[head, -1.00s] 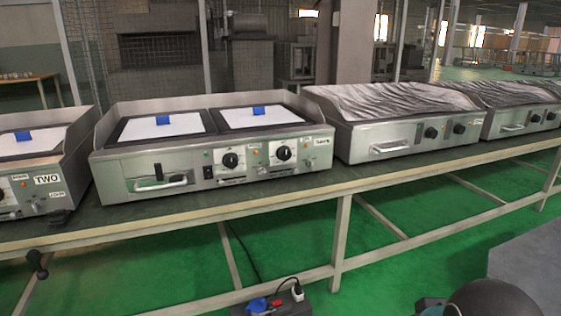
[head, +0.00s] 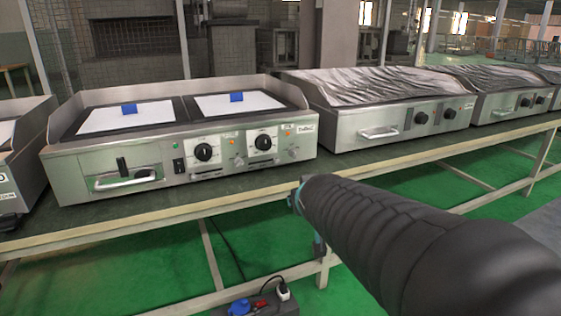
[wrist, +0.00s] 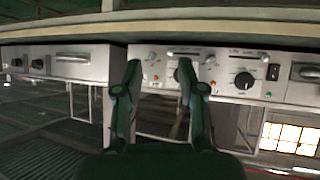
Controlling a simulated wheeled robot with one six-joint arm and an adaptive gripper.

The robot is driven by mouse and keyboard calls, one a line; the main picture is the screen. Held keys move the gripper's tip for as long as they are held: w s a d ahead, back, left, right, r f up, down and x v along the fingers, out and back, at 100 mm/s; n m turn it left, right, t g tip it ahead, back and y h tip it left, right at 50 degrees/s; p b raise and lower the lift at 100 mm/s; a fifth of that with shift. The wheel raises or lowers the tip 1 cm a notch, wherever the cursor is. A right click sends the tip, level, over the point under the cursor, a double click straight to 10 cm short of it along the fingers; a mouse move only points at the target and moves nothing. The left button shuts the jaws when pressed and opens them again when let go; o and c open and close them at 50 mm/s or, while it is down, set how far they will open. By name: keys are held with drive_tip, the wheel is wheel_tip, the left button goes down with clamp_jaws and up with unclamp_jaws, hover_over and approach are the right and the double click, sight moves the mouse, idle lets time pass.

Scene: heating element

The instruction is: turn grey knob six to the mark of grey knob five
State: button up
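The two-plate griddle (head: 120,165) stands on the bench, its front panel carrying two black dials (head: 204,151) (head: 263,142) with white scales. A small grey knob (head: 238,161) sits between the dials and another (head: 294,152) near the right end; I cannot read numbers or marks on them. In the wrist view the panel appears upside down, with grey knobs (wrist: 210,59) (wrist: 152,56) and a black dial (wrist: 244,80). My gripper (wrist: 155,75) is open and empty, fingers apart in front of the panel. One finger partly covers the other dial. My gripper is mostly hidden behind my arm in the head view.
The bench front edge (head: 160,221) runs below the griddle. A drawer handle (head: 124,182) juts from the panel's left part. A film-covered griddle (head: 370,105) stands right, another unit (head: 20,150) left. A socket box (head: 265,303) lies on the green floor.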

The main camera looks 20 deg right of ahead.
drive_tip(key=w+d+f+t+b, duration=0.1)
drive_tip(key=w+d+t+b, duration=0.15)
drive_tip(key=w+d, duration=0.65)
drive_tip(key=n+t+y+b, duration=0.2)
drive_tip(key=t+y, duration=0.2)
drive_tip(key=t, duration=0.1)
approach(295, 154)
drive_tip(key=shift+g, duration=0.25)
drive_tip(key=w, duration=0.9)
drive_tip(key=shift+w+a+r, duration=0.1)
drive_tip(key=shift+w+r, duration=0.05)
drive_tip(key=shift+w, duration=0.1)
clamp_jaws()
